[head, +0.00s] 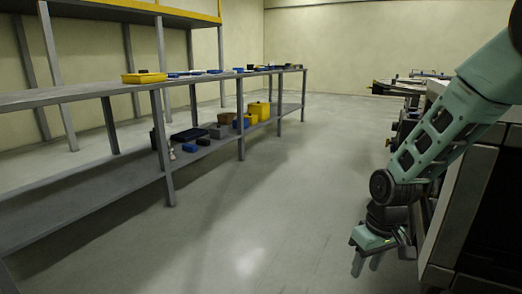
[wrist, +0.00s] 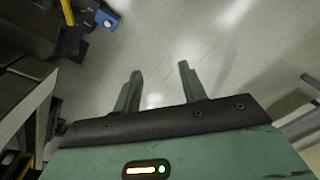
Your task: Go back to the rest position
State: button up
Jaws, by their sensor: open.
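My gripper (head: 366,263) hangs at the end of my green arm at the right of the head view, fingers pointing down over the grey floor. It is beside the dark machine bench on the right. In the wrist view my gripper (wrist: 160,80) shows two separated fingers with nothing between them but floor. The gripper is open and empty.
A long grey shelf bench (head: 75,98) with yellow, blue and dark boxes runs along the left. A dark-fronted machine (head: 492,215) stands close to my arm on the right. The floor (head: 245,210) between them is clear.

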jog(key=s+a+r+n, duration=0.1)
jog(key=s+a+r, duration=0.3)
jog(key=s, duration=0.4)
jog(key=s+a+r+n+p, duration=0.15)
jog(key=s+a+r, duration=0.25)
jog(key=s, duration=0.4)
jog(key=s+a+r+n, duration=0.2)
jog(key=s+a+r, duration=0.25)
jog(key=s, duration=0.35)
notch_tip(320, 180, up, 30)
jog(key=p, duration=3)
jog(key=shift+w+a+r, duration=0.15)
jog(key=shift+w, duration=0.2)
jog(key=shift+m, duration=0.25)
